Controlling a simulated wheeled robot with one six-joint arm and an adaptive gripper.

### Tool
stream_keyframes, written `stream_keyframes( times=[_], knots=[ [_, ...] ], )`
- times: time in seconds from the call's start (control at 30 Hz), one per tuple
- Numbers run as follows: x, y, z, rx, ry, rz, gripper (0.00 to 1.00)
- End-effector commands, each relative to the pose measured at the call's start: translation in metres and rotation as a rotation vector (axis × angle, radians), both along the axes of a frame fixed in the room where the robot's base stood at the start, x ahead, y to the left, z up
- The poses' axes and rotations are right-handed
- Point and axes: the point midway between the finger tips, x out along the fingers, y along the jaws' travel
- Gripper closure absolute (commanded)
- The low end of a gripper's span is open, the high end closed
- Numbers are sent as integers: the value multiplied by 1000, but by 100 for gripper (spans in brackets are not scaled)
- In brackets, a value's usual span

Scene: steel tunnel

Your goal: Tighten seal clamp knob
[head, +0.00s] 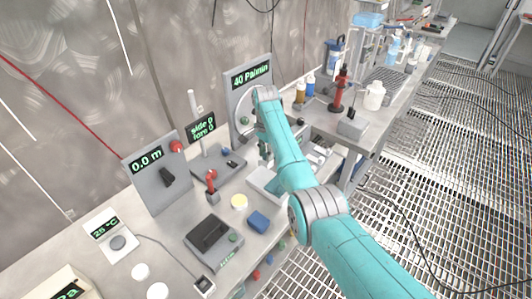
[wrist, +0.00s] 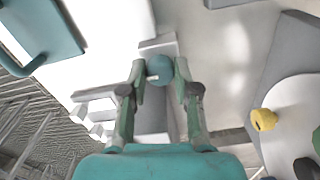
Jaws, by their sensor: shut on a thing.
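A round blue-grey knob (wrist: 159,69), which I take to be the seal clamp knob, sits between the fingertips of my gripper (wrist: 160,73) in the wrist view. The fingers are shut on its two sides. A small pale mark shows on its near left face. The knob is at a light grey block (wrist: 158,46). In the head view my teal arm reaches to the bench beside the panel reading 40 Pa/min (head: 252,76), and the arm hides the knob and most of the gripper.
In the wrist view a white round plate (wrist: 290,125) with a yellow knob (wrist: 263,119) is on the right, and a teal handled part (wrist: 45,35) is upper left.

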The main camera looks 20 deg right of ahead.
Motion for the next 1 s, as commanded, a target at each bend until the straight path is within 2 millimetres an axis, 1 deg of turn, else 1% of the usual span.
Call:
stream_keyframes(
  times=[0.57, 0.6, 0.67, 1.0],
  knots=[
    [-1, 0, -2, 0, 2, -30, 100],
    [-1, 0, -2, 0, 2, -30, 60],
    [-1, 0, -1, 0, 2, -30, 45],
    [0, 0, 1, 0, 0, -29, 44]
  ],
)
